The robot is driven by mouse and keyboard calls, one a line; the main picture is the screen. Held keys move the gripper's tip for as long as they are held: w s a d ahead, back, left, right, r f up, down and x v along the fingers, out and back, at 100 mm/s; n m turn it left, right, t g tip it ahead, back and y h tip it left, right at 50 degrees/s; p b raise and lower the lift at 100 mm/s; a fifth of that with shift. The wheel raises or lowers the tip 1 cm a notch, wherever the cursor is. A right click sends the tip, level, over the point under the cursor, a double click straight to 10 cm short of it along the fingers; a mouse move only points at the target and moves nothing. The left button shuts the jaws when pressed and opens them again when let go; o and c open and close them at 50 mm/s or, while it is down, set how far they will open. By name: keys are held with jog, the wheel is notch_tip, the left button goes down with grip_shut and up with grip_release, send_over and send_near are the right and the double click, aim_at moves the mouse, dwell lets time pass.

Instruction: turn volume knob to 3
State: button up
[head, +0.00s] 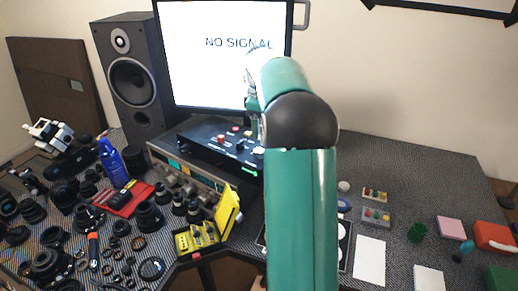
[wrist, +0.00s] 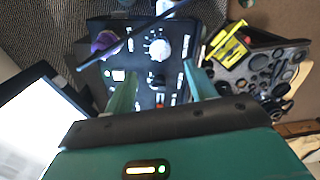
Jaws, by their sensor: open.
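A black control box (head: 207,143) stands in front of the monitor, with small knobs and buttons on its face. In the wrist view its dark panel (wrist: 125,72) carries a large white knob (wrist: 157,47) with pale marks around it and a smaller black knob (wrist: 157,81) nearer to me. Which knob is the volume knob, and its setting, are too small to read. My gripper (wrist: 160,68) is open and empty, its two green fingers spread on either side of the panel's middle. The white knob is beyond the fingertips, apart from them. In the head view my arm hides part of the box.
A monitor (head: 222,75) reading "NO SIGNAL" stands behind the box, with a speaker (head: 130,75) to its left. A yellow case (head: 228,212) and many lens parts crowd the left of the desk. Small boxes and a white sheet (head: 369,262) lie at right.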

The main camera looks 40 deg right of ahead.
notch_tip(320, 180, down, 9)
jog(key=shift+f, duration=0.1)
dwell(0.3)
jog(key=c, duration=1)
